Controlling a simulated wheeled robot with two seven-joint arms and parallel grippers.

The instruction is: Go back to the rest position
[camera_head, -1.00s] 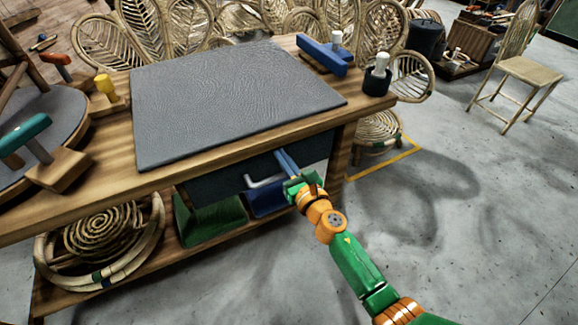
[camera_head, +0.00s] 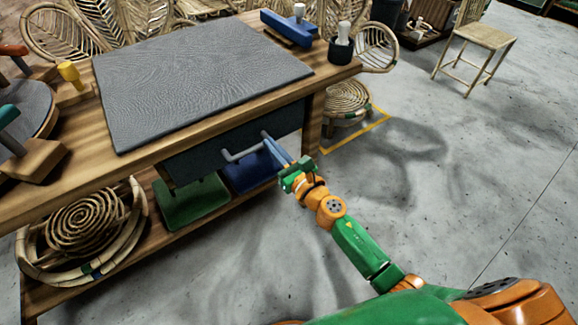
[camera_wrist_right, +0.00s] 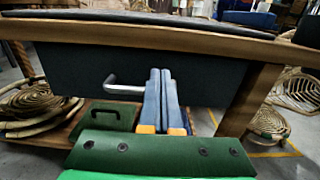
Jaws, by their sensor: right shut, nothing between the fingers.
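My right gripper (camera_head: 266,136) is shut and empty, its two blue fingers pressed together in front of the workbench. Its fingertips are close to the right end of the grey bar handle (camera_head: 240,153) on the dark drawer (camera_head: 205,160). I cannot tell whether they touch it. The drawer looks shut under the bench top. In the right wrist view, the closed fingers (camera_wrist_right: 160,72) stand upright before the drawer front (camera_wrist_right: 215,78), just right of the handle (camera_wrist_right: 122,88). My left gripper is not in view.
The wooden workbench (camera_head: 140,146) carries a grey mat (camera_head: 200,80), a blue tool (camera_head: 288,27) and a dark cup (camera_head: 341,50). Green (camera_head: 190,203) and blue (camera_head: 248,172) bins and coiled rattan (camera_head: 85,225) sit below. The floor (camera_head: 430,160) to the right is open.

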